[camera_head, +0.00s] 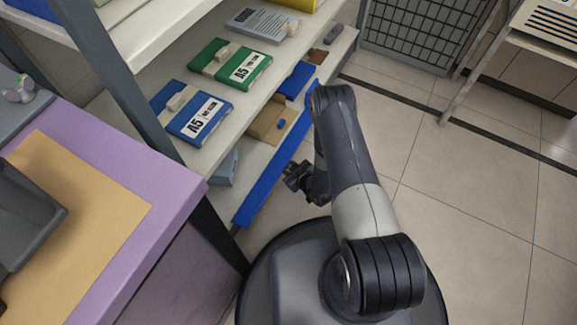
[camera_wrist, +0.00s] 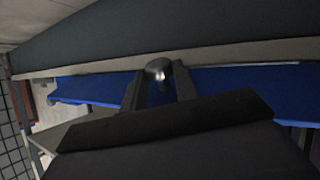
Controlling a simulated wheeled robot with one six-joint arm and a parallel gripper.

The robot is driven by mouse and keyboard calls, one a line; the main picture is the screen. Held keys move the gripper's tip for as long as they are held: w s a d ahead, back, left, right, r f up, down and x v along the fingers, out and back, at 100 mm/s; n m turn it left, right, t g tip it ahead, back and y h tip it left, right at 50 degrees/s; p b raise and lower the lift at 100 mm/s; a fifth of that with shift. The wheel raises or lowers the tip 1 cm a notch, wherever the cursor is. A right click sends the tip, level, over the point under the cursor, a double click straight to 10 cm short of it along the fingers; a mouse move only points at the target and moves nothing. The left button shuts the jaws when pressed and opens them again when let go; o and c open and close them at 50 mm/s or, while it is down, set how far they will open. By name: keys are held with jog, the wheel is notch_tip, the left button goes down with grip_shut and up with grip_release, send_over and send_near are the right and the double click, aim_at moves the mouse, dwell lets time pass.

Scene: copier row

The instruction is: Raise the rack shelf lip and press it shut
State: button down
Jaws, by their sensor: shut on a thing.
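The shelf lip (camera_head: 262,181) is a long blue strip along the front edge of the lower rack shelf. In the wrist view the blue lip (camera_wrist: 235,92) runs across the picture behind my fingers, below a pale edge. My gripper (camera_head: 297,174) is at the lip's outer side, near its middle. In the wrist view my gripper (camera_wrist: 160,80) has its two dark fingers closed around a round metallic knob (camera_wrist: 158,68) at the lip. The lip's exact tilt is hard to tell, and my wrist hides part of it.
The upper shelf holds a blue A5 box (camera_head: 198,115), a green A5 box (camera_head: 230,63) and a grey box (camera_head: 263,24). A brown box (camera_head: 270,121) sits behind the lip. A purple-topped counter (camera_head: 95,200) stands close at left. The tiled floor (camera_head: 470,190) at right is clear.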

dwell(0.3)
jog(key=c, duration=1.1)
grip_release()
